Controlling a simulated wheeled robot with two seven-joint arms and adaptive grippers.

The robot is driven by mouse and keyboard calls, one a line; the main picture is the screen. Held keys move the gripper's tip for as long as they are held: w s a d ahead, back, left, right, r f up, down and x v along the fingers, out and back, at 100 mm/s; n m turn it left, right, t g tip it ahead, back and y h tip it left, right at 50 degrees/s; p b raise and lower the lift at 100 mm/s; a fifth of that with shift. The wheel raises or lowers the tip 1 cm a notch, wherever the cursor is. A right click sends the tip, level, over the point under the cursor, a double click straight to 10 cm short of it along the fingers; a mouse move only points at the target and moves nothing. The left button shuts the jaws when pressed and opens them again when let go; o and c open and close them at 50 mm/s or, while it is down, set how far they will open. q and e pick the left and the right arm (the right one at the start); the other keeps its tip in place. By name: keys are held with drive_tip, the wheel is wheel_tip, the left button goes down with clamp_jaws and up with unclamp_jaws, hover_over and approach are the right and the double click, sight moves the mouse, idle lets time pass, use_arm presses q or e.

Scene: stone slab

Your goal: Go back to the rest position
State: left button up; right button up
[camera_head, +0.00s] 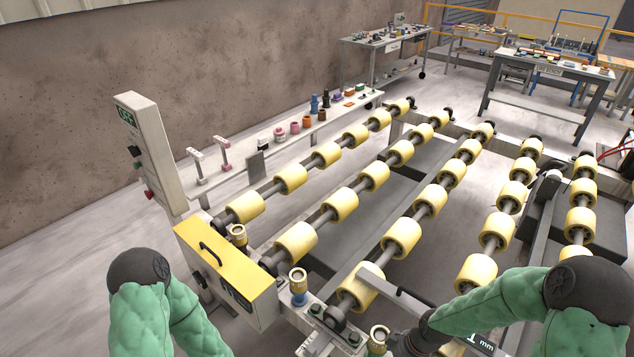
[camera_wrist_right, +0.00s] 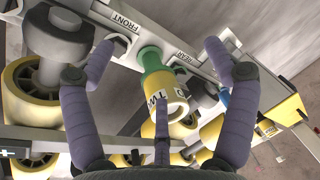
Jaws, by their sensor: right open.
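My right arm comes in from the right in the head view, with its dark gripper (camera_head: 408,343) low at the near end of the roller frame. In the right wrist view the right gripper (camera_wrist_right: 158,46) is open, its purple fingers spread wide. A green and yellow cylinder (camera_wrist_right: 163,92) with lettering stands between them in the picture, with visible gaps on both sides. A yellow-topped cylinder (camera_head: 377,339) shows beside the gripper in the head view. My left arm's green padded link shows at the lower left; its gripper is out of view.
The roller frame with yellow rollers (camera_head: 402,237) fills the middle. A yellow control box (camera_head: 222,262) and a grey post (camera_head: 150,150) stand left. Another yellow-topped cylinder (camera_head: 298,282) stands near the box. A narrow shelf (camera_head: 240,172) runs along the wall. Tables stand behind.

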drive_tip(key=s+a+f+m+y, duration=0.1)
drive_tip(key=s+a+f+m, duration=0.7)
drive_tip(key=a+f, duration=0.2)
drive_tip(key=shift+s+a+f, duration=0.35)
drive_tip(key=shift+s+f, duration=0.05)
